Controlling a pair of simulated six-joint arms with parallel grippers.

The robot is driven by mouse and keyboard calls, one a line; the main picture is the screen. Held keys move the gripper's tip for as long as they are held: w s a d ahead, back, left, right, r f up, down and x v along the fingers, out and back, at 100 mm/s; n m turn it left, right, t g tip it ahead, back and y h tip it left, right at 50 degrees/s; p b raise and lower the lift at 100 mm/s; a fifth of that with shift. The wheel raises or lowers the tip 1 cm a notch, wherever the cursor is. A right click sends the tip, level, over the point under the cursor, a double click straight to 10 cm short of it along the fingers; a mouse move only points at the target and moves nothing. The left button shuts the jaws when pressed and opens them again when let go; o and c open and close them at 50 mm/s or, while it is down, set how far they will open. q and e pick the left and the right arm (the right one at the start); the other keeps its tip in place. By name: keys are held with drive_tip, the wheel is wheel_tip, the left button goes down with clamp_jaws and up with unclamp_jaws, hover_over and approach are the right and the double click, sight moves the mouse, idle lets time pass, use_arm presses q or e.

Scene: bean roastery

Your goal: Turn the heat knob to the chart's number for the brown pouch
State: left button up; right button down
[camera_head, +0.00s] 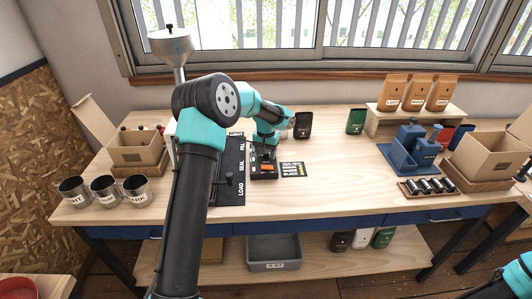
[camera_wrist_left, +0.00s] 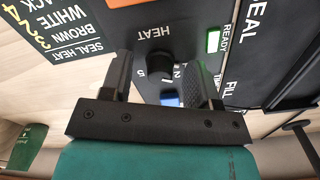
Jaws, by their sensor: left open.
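The black heat knob (camera_wrist_left: 160,67) is on the sealer's dark panel (camera_wrist_left: 195,25), under the label HEAT, in the left wrist view. My left gripper (camera_wrist_left: 158,82) is open, one finger on each side of the knob, with gaps visible; contact is not clear. Dial digits show partly beside the knob; its pointer setting is not readable. The seal heat chart (camera_wrist_left: 62,28) lists BROWN, WHITE and a cut-off BLACK with yellow digits, hard to read for certain. In the head view my left gripper (camera_head: 263,153) is over the sealer (camera_head: 264,172), hiding the knob; the chart (camera_head: 293,169) lies beside it.
Several brown pouches (camera_head: 393,92) stand on a raised shelf at the back right. Metal cups (camera_head: 104,190) are at left, a blue holder (camera_head: 408,150) at right. The table middle right is clear.

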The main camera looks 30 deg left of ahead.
use_arm(q)
drive_tip(key=c, duration=0.9)
drive_tip(key=shift+m, duration=0.5)
drive_tip(key=m, duration=1)
drive_tip(key=shift+m, duration=0.3)
drive_tip(key=o, duration=0.9)
